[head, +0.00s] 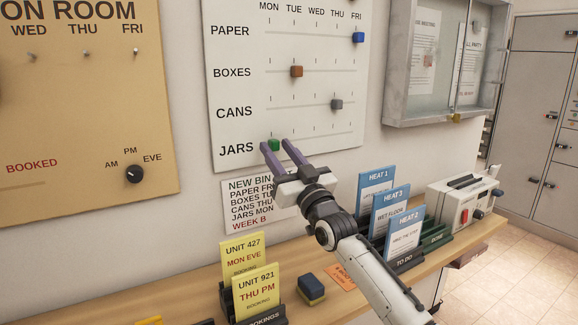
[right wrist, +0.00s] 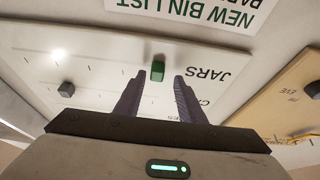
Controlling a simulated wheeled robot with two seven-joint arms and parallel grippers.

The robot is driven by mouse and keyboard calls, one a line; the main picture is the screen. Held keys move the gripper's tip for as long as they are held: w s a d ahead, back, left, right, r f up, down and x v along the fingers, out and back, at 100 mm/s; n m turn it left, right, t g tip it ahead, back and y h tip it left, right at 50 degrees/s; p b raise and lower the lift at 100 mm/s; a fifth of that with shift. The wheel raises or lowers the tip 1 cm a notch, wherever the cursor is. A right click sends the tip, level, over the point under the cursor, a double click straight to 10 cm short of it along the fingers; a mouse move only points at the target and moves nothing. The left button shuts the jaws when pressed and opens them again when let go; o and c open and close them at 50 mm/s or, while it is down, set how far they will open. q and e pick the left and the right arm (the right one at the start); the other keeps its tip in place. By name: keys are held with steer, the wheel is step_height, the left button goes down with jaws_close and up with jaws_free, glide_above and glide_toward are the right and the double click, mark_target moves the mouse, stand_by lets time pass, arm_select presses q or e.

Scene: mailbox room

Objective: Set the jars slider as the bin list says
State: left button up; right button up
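The green jars slider (head: 273,145) sits at the left end of the JARS row on the white slider board (head: 235,90), roughly under the MON column. The partly covered bin list (head: 240,207) below reads "JARS MON". My right gripper (head: 276,146) is open at the JARS row, with its two purple fingers pointing at the board. In the right wrist view the jars slider (right wrist: 158,72) shows in the gap between the fingertips, with space on both sides. Whether the fingertips reach past its face is hard to tell. My left gripper is not in view.
Blue paper (head: 358,37), brown boxes (head: 296,71) and grey cans (head: 336,104) sliders sit on the rows above. A shelf (head: 330,290) below holds yellow booking cards (head: 256,290), blue cards (head: 389,212) and a white device (head: 463,205). A dial (head: 134,174) is on the tan board.

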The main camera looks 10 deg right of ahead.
steer(key=v, duration=0.9)
steer(key=shift+s+b, duration=0.15)
steer(key=shift+b, duration=0.25)
steer(key=shift+d+f, duration=0.1)
steer(key=shift+f, duration=0.1)
